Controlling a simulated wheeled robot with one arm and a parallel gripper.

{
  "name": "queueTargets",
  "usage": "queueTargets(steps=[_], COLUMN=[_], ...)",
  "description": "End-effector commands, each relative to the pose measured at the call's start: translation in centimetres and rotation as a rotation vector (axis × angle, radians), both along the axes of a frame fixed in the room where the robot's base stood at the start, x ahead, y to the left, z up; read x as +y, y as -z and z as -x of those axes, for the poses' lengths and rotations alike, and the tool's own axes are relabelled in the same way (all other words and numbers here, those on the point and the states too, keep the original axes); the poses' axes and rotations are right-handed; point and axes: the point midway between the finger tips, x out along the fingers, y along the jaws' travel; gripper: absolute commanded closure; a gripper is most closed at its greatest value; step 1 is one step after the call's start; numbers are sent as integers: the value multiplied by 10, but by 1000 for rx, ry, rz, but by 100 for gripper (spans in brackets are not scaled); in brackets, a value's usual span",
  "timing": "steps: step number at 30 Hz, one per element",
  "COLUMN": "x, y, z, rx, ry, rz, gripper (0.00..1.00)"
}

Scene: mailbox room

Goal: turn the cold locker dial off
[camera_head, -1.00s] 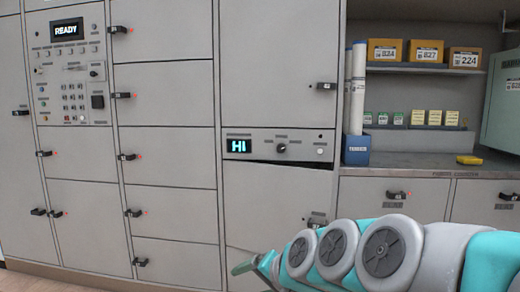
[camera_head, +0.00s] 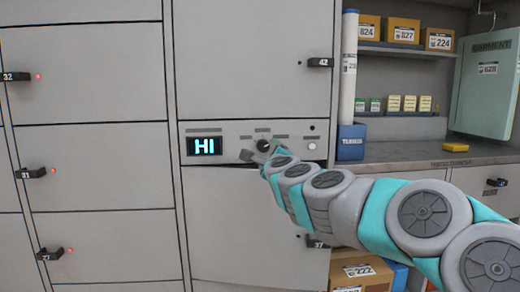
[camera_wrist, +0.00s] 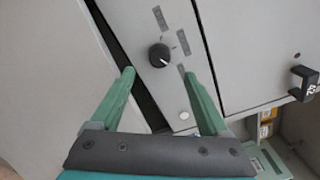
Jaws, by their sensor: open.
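The cold locker dial is a round black knob (camera_head: 263,145) on a grey panel (camera_head: 225,130) between two locker doors. A display (camera_head: 205,146) left of it glows "HI". In the wrist view the dial (camera_wrist: 159,55) lies just beyond and between the fingertips, with a pale mark on its lower right side. My gripper (camera_wrist: 158,74) is open with two green fingers apart and nothing between them. In the head view my gripper (camera_head: 264,155) is right in front of the dial and partly covers it. I cannot tell whether a finger touches it.
A white round button (camera_head: 312,146) sits right of the dial. The door (camera_head: 240,220) below the panel shows a dark gap along its top edge. A black handle (camera_head: 320,62) sticks out above right. Shelves with boxes (camera_head: 405,31) and a counter (camera_head: 400,158) stand at the right.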

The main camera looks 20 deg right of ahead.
Motion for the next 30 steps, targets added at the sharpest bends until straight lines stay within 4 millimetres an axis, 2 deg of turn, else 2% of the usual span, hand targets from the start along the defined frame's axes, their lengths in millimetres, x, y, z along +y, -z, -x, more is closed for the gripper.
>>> queueTargets(steps=[15, 20, 27, 30], x=[-15, -18, -18, -18], y=[1, 0, 0, 0], z=[-59, -66, -67, -67], rx=[2, 0, 0, 0], ry=[-3, -2, -3, -3], rz=[3, 3, 3, 3], gripper=[21, 21, 21, 32])
